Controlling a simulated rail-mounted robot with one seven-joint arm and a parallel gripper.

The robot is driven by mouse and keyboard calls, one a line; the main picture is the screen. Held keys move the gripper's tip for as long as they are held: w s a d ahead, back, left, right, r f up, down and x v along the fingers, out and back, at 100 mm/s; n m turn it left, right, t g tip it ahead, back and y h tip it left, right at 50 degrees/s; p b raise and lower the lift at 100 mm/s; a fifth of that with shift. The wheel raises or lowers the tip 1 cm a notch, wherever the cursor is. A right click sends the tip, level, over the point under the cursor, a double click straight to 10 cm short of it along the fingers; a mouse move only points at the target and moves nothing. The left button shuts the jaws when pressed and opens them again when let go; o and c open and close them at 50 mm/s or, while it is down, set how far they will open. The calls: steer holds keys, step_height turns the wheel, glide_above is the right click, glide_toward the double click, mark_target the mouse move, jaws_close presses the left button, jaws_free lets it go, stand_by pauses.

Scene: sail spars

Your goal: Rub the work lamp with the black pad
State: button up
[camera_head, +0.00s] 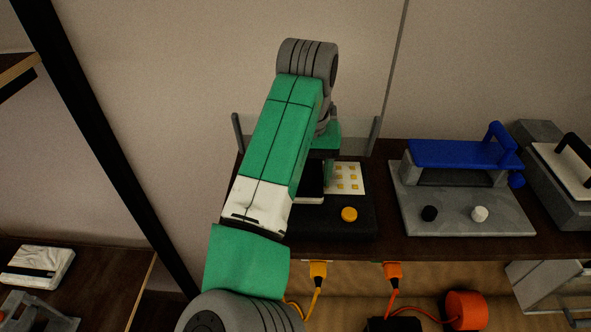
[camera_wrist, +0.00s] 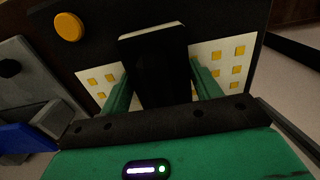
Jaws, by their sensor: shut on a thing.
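The work lamp is a dark box with a white panel of yellow squares (camera_head: 346,178) and a yellow knob (camera_head: 349,214), standing on the dark bench in the head view. Its panel (camera_wrist: 229,62) and knob (camera_wrist: 68,26) also show in the wrist view. My gripper (camera_wrist: 160,72) is shut on the black pad (camera_wrist: 155,60), a dark block with a pale far edge, between its green fingers. The pad (camera_head: 311,182) lies over the middle of the lamp's panel, hiding part of it. I cannot tell whether it touches the panel.
A blue-topped fixture (camera_head: 455,153) on a grey plate (camera_head: 465,222) stands right of the lamp, with a grey machine (camera_head: 566,185) beyond it. A clear upright screen is behind the lamp. Orange plugs (camera_head: 393,271) hang below the bench edge. A white packet (camera_head: 38,264) lies far left.

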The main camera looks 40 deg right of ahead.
mark_target(321, 176)
stand_by(0.3)
steer(key=shift+s+d, duration=1.05)
steer(key=shift+s+d, duration=1.1)
steer(key=shift+d, duration=0.05)
steer(key=shift+w+a, duration=0.1)
steer(key=shift+w+a, duration=1.05)
steer(key=shift+w+a, duration=1.05)
